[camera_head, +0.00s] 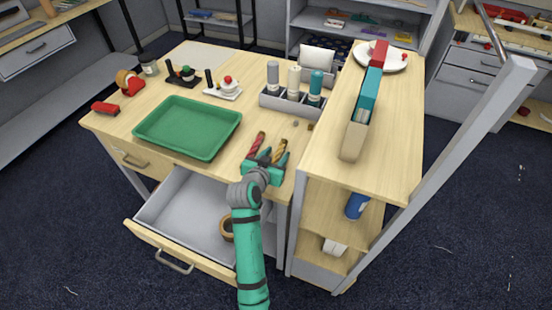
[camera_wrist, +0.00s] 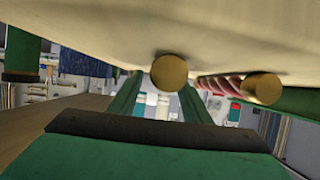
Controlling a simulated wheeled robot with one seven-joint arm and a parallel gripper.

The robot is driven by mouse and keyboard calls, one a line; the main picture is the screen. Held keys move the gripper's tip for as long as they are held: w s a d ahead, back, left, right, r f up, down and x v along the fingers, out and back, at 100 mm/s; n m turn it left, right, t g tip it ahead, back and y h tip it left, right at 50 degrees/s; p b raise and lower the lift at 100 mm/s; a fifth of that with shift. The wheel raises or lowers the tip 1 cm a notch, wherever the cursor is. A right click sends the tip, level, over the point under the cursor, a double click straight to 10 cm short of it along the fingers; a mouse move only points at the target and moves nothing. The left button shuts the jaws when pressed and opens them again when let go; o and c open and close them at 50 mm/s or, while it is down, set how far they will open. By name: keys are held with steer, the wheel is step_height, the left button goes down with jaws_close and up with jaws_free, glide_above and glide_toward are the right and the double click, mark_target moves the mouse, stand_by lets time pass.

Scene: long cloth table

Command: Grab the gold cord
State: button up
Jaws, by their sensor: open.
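The gold cord (camera_head: 278,150) lies near the front edge of the table. A red cord (camera_head: 256,144) lies beside it on the left. My gripper (camera_head: 267,158) is open at the table's front edge, its fingers pointing toward the cords' near ends. In the wrist view the table fills the top, and two round gold-coloured ends show. The one near the middle (camera_wrist: 169,73) appears to be the gold cord's, with its length hidden behind. The other is the end of the red striped cord (camera_wrist: 222,84), at the right. Contact with the fingers cannot be told.
An open drawer (camera_head: 180,205) sits below, with a tape roll (camera_head: 227,229) inside. A green tray (camera_head: 188,128) lies left on the table. A grey holder with bottles (camera_head: 290,103) stands behind the cords. A raised wooden shelf unit (camera_head: 398,130) bounds the right side.

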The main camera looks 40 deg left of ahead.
steer(key=shift+w+a+f, duration=0.1)
steer(key=shift+w+f, duration=0.1)
steer(key=shift+w, duration=0.25)
jaws_close()
steer(key=shift+r, duration=0.15)
